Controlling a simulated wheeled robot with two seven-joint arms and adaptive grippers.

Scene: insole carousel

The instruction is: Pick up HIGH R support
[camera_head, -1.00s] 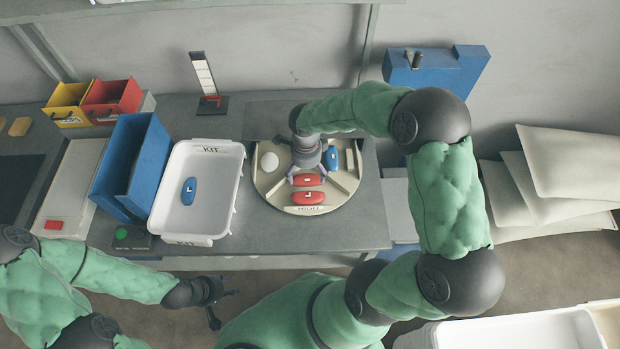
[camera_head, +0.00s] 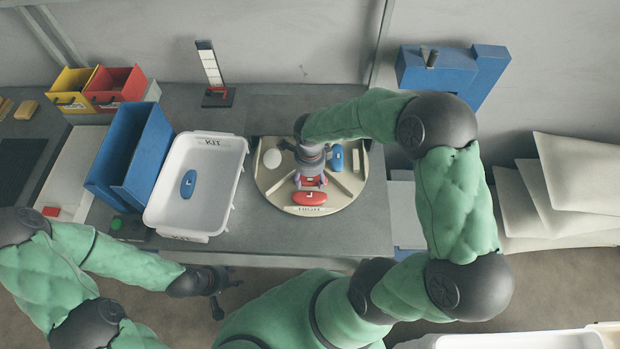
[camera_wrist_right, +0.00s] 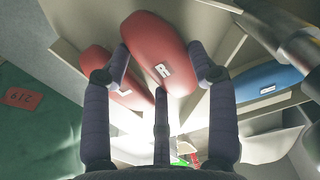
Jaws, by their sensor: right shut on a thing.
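The red HIGH R support (camera_head: 311,182) sits in the front section of the round carousel (camera_head: 276,196), its R label showing in the right wrist view (camera_wrist_right: 145,45). My right gripper (camera_head: 311,178) is over it from above, with its fingers closed on the support's two sides. The red L support (camera_head: 310,198) lies just in front of it, beside my finger in the right wrist view (camera_wrist_right: 103,66). I cannot tell whether the held support is lifted. My left gripper (camera_head: 226,290) is empty, off the table's front edge; its fingers look spread.
A white KIT tray (camera_head: 231,150) left of the carousel holds a blue L support (camera_head: 188,183). A blue bin (camera_head: 148,150) stands left of the tray.

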